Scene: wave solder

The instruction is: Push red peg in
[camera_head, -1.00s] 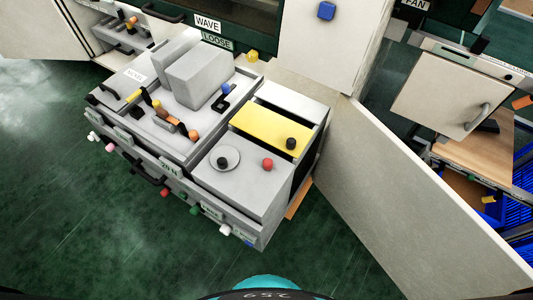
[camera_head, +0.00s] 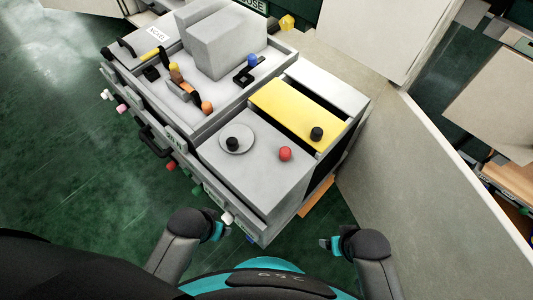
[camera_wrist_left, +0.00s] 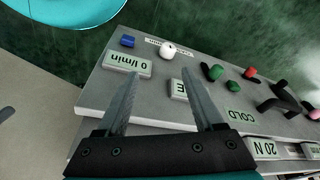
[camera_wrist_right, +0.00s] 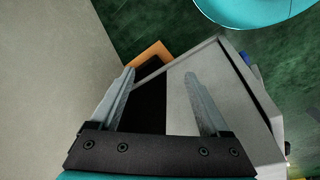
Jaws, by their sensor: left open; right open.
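A red peg (camera_head: 170,166) sticks out of the front face of the grey machine (camera_head: 258,223), in a row with green, white and blue pegs. It also shows in the left wrist view (camera_wrist_left: 250,73), beside a green peg (camera_wrist_left: 214,72). My left gripper (camera_head: 218,231) is in front of the machine's near corner, right of the red peg; its fingers (camera_wrist_left: 162,80) are apart and empty. My right gripper (camera_head: 327,243) is to the right of that corner; its fingers (camera_wrist_right: 160,76) are apart and empty. How deep the red peg sits cannot be told.
A red knob (camera_head: 285,154) and black knobs (camera_head: 232,144) stand on the machine's top near a yellow panel (camera_head: 270,107). A black handle (camera_head: 153,143) juts from the front face. A pale panel (camera_head: 430,190) stands at the right. The green floor is clear at left.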

